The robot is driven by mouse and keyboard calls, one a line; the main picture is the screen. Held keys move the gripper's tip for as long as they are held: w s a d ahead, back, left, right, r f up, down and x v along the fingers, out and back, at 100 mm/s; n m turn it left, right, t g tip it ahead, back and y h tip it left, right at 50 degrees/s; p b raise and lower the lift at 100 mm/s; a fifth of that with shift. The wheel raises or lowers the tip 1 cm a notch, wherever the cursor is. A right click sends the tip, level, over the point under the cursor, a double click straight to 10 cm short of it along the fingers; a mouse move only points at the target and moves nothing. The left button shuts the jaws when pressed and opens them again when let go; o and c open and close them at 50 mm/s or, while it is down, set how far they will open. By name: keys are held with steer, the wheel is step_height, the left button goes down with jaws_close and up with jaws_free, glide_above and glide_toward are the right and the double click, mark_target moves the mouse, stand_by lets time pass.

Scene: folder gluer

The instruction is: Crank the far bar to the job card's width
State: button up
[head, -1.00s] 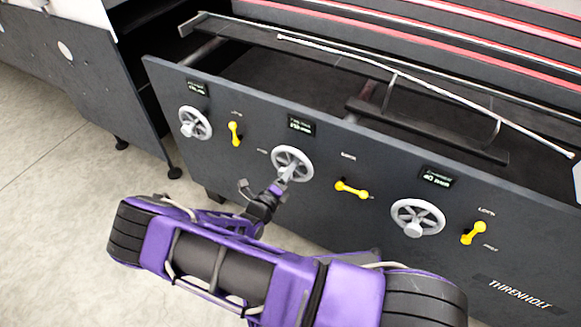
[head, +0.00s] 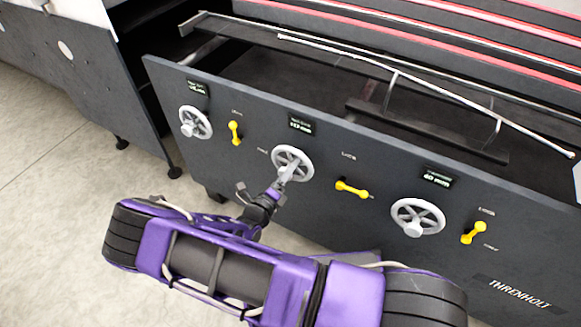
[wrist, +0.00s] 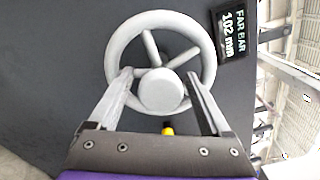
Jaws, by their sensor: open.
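The far bar's grey handwheel (head: 292,163) is the middle of three on the dark front panel. In the head view my gripper (head: 282,184) is at the wheel's lower front. I cannot make out a job card.
A left handwheel (head: 195,122) and a right handwheel (head: 417,217) share the panel. Yellow levers stand beside the wheels: left (head: 235,133), middle (head: 351,189) and right (head: 474,233). Metal bars (head: 430,135) lie in the open bed behind. Floor at the left is clear.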

steer(key=v, duration=1.6)
